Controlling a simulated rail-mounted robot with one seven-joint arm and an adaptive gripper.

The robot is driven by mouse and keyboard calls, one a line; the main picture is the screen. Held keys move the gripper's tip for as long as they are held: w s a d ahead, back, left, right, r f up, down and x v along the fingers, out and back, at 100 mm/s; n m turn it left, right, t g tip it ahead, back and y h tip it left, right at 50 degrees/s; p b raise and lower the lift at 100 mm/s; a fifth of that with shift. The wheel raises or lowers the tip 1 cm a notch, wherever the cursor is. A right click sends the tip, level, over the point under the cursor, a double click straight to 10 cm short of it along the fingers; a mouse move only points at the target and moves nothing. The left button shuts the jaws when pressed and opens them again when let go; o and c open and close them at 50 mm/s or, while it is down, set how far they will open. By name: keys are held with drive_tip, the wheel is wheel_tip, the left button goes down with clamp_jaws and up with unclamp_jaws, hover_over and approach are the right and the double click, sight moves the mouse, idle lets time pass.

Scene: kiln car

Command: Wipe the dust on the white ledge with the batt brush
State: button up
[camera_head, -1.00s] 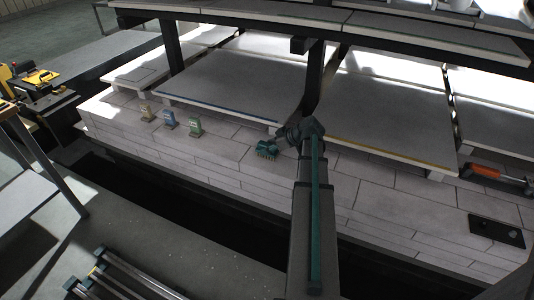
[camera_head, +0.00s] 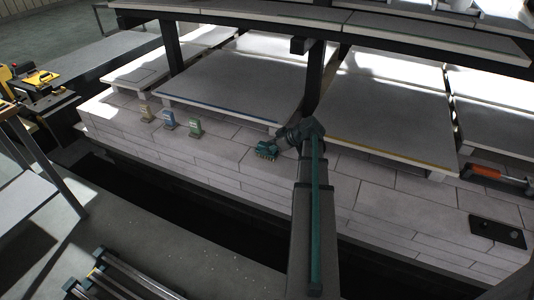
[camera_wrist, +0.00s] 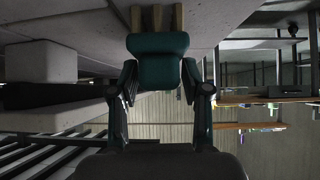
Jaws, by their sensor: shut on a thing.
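The batt brush (camera_wrist: 159,62) has a dark teal body and tan bristles, which point to the top of the wrist view. In the head view the brush (camera_head: 264,152) is low over the pale ledge (camera_head: 232,158), in front of the large grey slabs. My gripper (camera_wrist: 160,82) is shut on the teal body, one finger on each side. In the head view my gripper (camera_head: 277,147) is partly hidden by its own wrist. The bristle tips lie at the picture's edge, so I cannot tell whether they touch the ledge. I cannot make out dust on the ledge.
Tan (camera_head: 146,113), blue (camera_head: 169,119) and green (camera_head: 195,128) small blocks stand left on the ledge. A black plate (camera_head: 497,232) and an orange-handled tool (camera_head: 486,172) lie right. A dark post (camera_head: 314,80) rises behind my gripper, under an upper shelf.

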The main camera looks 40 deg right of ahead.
clamp_jaws()
drive_tip(key=shift+r+p, duration=1.05)
drive_tip(key=shift+r, duration=1.5)
drive_tip(key=shift+a, duration=0.1)
